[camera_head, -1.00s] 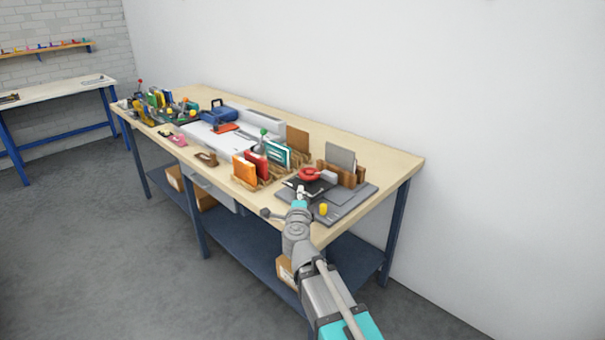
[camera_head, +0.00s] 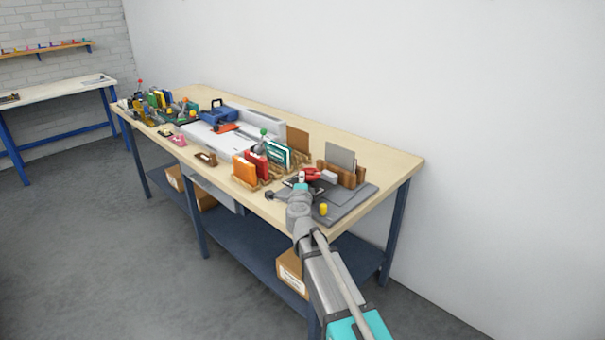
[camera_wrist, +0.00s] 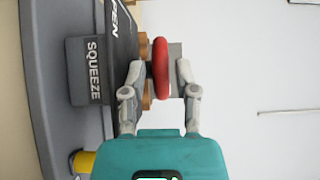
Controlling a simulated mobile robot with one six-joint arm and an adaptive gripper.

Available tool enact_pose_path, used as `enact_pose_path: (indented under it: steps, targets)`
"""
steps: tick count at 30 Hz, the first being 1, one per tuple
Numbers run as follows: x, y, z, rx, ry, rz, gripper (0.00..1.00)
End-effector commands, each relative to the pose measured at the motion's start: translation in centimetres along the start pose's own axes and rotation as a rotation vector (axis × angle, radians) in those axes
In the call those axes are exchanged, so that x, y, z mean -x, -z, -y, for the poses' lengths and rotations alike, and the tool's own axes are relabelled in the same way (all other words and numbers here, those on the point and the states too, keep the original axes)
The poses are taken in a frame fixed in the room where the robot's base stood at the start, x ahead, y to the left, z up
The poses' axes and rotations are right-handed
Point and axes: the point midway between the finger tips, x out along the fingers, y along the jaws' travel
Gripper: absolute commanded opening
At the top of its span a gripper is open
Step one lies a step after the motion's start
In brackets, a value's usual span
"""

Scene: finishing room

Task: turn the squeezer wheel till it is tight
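The squeezer wheel (camera_wrist: 160,68) is red and shows edge-on in the wrist view, between the two fingertips of my gripper (camera_wrist: 160,76). A small gap shows on each side of it, so the fingers look open around it. The dark squeezer body (camera_wrist: 82,72), lettered "SQUEEZE" and partly "PEN", is left of the wheel. In the head view the red wheel (camera_head: 312,174) shows at the right end of the bench, partly covered by my gripper (camera_head: 301,178). How tight the wheel is cannot be seen.
The squeezer stands on a grey board (camera_head: 352,204) with a yellow knob (camera_head: 323,209). A wooden holder with a grey card (camera_head: 340,158) is behind it. Orange (camera_head: 244,170), red and teal books stand to the left. The wall is behind the bench.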

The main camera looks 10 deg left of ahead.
Motion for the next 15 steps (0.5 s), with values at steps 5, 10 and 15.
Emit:
enact_pose_path:
  steps: [5, 10, 15]
  targets:
    - [-3.0, -0.1, 0.0, 0.000, 0.000, -0.001, 0.39]
    - [-4.6, 0.0, 0.0, 0.000, 0.000, -0.001, 0.39]
    - [-5.3, 0.0, 0.0, 0.000, 0.000, 0.000, 0.39]
